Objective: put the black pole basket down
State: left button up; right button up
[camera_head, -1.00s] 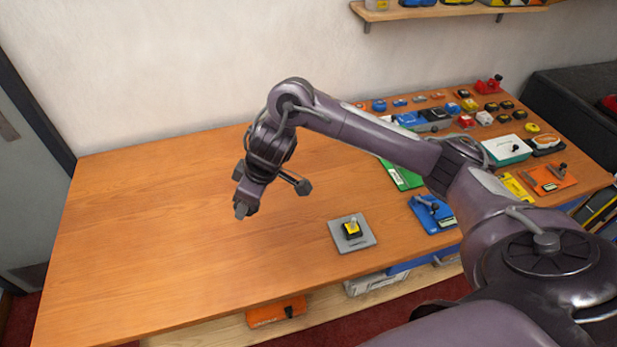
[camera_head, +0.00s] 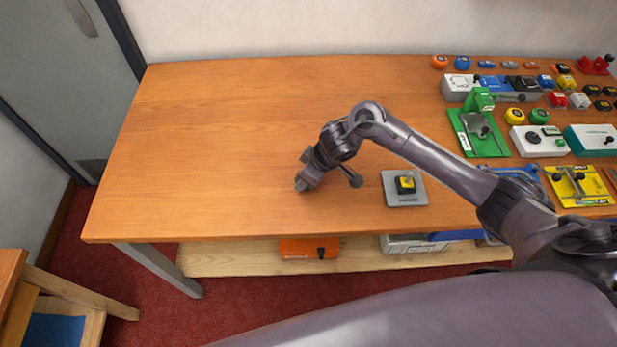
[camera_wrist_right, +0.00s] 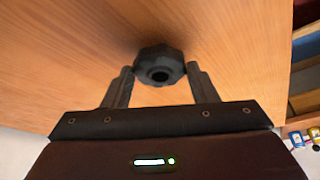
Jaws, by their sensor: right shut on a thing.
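The black pole basket (camera_wrist_right: 160,66) is a dark, round, faceted piece with a hole in its middle. In the right wrist view it sits between the two fingertips of my right gripper (camera_wrist_right: 159,78), which is shut on it. The wooden bench top fills the view behind it; I cannot tell whether the basket touches the wood. In the head view my right gripper (camera_head: 303,185) points down at the bench (camera_head: 215,150), left of a grey square pad, and the basket is too small to make out. My left gripper is not in view.
The grey pad (camera_head: 393,201) with a yellow-and-black piece lies to the gripper's right. A green fixture (camera_head: 465,140), a yellow fixture (camera_head: 572,190) and several small boxes crowd the bench's right. The left half is bare. An orange box (camera_head: 308,249) sits on the shelf below.

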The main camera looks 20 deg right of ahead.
jog(key=shift+f, duration=0.8)
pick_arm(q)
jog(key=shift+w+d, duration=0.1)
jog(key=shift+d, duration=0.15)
pick_arm(e)
jog(key=shift+f, duration=0.15)
jog(key=o, duration=0.9)
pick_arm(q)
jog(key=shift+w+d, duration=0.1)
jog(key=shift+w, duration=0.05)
pick_arm(e)
jog(key=shift+o, duration=0.2)
